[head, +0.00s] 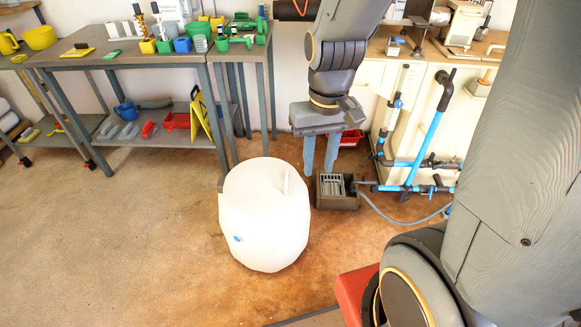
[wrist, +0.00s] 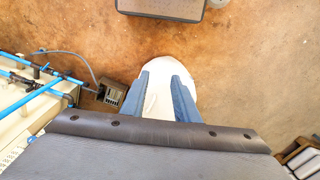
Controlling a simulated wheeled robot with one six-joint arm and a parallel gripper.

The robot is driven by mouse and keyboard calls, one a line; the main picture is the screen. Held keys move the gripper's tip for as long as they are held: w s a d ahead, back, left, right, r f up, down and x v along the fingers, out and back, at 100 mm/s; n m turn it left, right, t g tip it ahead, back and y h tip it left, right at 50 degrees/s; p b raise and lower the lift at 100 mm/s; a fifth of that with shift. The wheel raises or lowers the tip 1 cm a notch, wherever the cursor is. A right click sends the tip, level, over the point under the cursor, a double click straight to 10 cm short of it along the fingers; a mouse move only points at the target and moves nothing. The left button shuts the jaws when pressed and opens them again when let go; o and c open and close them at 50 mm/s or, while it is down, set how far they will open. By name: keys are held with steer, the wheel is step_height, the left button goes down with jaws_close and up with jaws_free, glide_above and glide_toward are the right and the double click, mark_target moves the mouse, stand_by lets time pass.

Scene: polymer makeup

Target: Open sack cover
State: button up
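A white, rounded, drum-like sack (head: 265,222) stands upright on the floor in the middle of the head view. Its pale top looks closed, with a small white upright tab (head: 286,181) near the right of the top. A small blue mark shows on its side. My gripper (head: 320,168) hangs with two blue fingers pointing down, behind and to the right of the sack in the head view. In the wrist view the fingers are apart, with the white sack (wrist: 160,98) showing between and beyond them. I see nothing held.
A drain box with a grate (head: 337,190) sits on the floor right of the sack. Blue pipes (head: 425,145) and a hose run along the right cabinet. A grey table (head: 130,58) with tools and a yellow floor sign (head: 202,113) stand behind left. The floor at left is clear.

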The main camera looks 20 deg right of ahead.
steer(key=w+f+m+y+b, duration=0.1)
steer(key=w+f+b, duration=0.1)
steer(key=w+f, duration=0.5)
steer(key=w+f+m+b, duration=0.1)
steer(key=w+f+b, duration=0.3)
steer(key=w, duration=0.6)
steer(key=shift+m+y, duration=0.4)
steer(key=shift+m, duration=0.2)
steer(key=shift+w+d+f+b, duration=0.2)
steer(key=shift+w+f+b, duration=0.4)
steer(key=shift+w+f, duration=2.65)
steer(key=shift+w+d+f+b, duration=0.2)
steer(key=shift+w+f+b, duration=0.85)
steer(key=shift+f, duration=3.95)
steer(key=shift+w+d+f+b, duration=0.2)
steer(key=shift+w+f, duration=2.65)
steer(key=shift+f, duration=1.25)
jaws_close()
